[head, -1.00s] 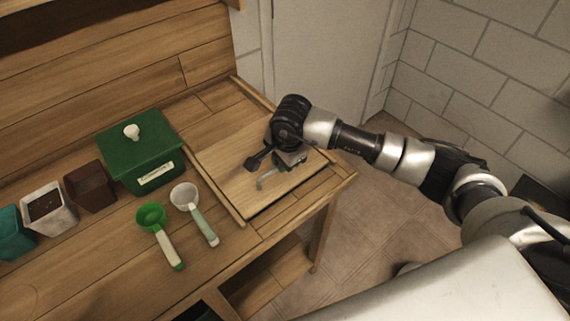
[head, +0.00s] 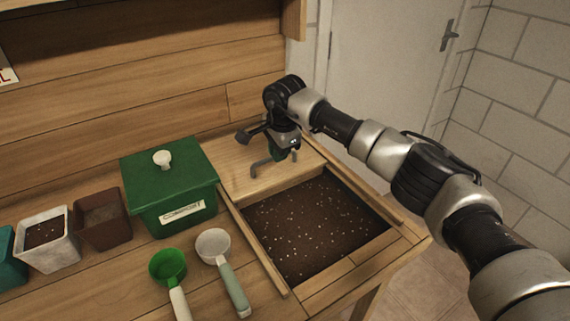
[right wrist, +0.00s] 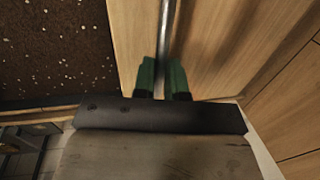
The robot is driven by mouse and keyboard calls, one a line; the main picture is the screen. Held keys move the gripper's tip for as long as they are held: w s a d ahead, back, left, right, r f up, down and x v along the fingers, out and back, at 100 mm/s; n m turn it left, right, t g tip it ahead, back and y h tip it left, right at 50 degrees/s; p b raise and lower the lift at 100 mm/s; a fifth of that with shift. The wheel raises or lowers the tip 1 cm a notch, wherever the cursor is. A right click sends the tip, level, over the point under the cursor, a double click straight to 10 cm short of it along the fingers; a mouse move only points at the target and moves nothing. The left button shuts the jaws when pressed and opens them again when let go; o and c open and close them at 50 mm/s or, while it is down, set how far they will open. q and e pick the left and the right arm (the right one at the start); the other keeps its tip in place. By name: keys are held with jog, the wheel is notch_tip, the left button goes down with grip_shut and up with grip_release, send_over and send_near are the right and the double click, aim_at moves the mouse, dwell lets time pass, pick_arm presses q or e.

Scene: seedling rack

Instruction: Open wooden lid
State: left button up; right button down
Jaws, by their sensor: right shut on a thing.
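The wooden lid (head: 238,177) lies flat and slid toward the back of the bench, partly off the soil bin (head: 315,225). Dark soil with white specks shows in front of it. My right gripper (head: 281,158) is above the lid, shut on its grey metal handle (head: 258,166). In the right wrist view the green fingertips (right wrist: 165,78) close on both sides of the handle bar (right wrist: 169,38), with the lid (right wrist: 225,40) beneath and the soil (right wrist: 55,50) at left. My left gripper is out of view.
A green box (head: 170,190) with a white knob stands just left of the lid. A green scoop (head: 168,266) and a white scoop (head: 214,245) lie in front of it. Small pots (head: 103,218) stand at left. The bench's back wall (head: 150,80) rises behind.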

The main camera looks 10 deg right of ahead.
jog(key=shift+w+a, duration=0.2)
jog(key=shift+w, duration=0.35)
jog(key=c, duration=1.2)
grip_release()
jog(key=shift+o, duration=0.2)
notch_tip(320, 180, up, 11)
jog(key=s, duration=0.2)
jog(key=shift+d+f+b, duration=0.2)
jog(key=shift+d+b, duration=0.1)
jog(key=shift+d, duration=0.1)
